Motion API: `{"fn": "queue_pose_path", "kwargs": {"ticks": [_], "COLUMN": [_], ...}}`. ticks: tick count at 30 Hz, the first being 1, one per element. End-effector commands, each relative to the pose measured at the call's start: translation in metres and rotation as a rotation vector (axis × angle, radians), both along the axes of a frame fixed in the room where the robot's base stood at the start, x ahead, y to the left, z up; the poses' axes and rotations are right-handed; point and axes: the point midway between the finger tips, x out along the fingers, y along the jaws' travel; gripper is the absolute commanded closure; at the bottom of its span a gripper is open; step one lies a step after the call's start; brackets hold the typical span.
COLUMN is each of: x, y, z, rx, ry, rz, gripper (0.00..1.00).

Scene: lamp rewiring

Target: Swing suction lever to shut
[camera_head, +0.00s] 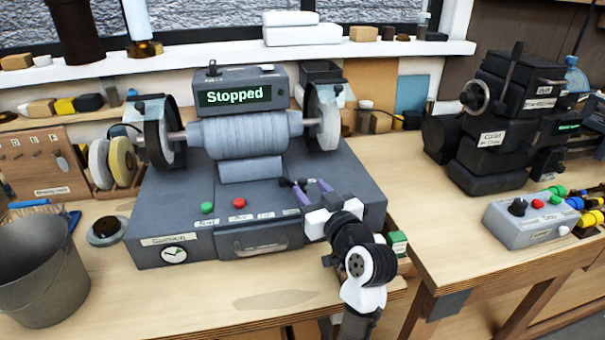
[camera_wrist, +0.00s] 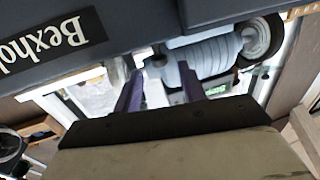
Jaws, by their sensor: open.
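The suction lever appears to be the small dark-knobbed lever (camera_head: 286,183) on the top deck of the grey polishing machine (camera_head: 160,215) in the head view. My gripper (camera_head: 309,188) is open, with its two purple fingers just right of the lever knob. In the wrist view my gripper (camera_wrist: 160,88) points toward the machine, and a small dark knob (camera_wrist: 158,60) shows between and beyond the fingertips. Whether a finger touches the lever cannot be told. The lever's base and any position marks are partly hidden by the gripper.
The machine's display (camera_head: 234,95) reads "Stopped". A green button (camera_head: 207,208) and a red button (camera_head: 239,203) sit left of the lever. A bucket (camera_head: 42,270) stands at the left. A control box (camera_head: 530,218) and a black machine (camera_head: 495,125) stand on the right bench.

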Motion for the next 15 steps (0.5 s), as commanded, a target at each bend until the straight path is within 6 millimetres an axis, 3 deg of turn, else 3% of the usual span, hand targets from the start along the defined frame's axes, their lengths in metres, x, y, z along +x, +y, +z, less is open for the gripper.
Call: {"fn": "queue_pose_path", "kwargs": {"ticks": [6,15], "x": [0.033,0.047], "y": [0.015,0.020], "z": [0.002,0.000], "rx": [0.001,0.000], "ry": [0.000,0.000], "rz": [0.002,-0.001], "gripper": [0.59,0.59]}}
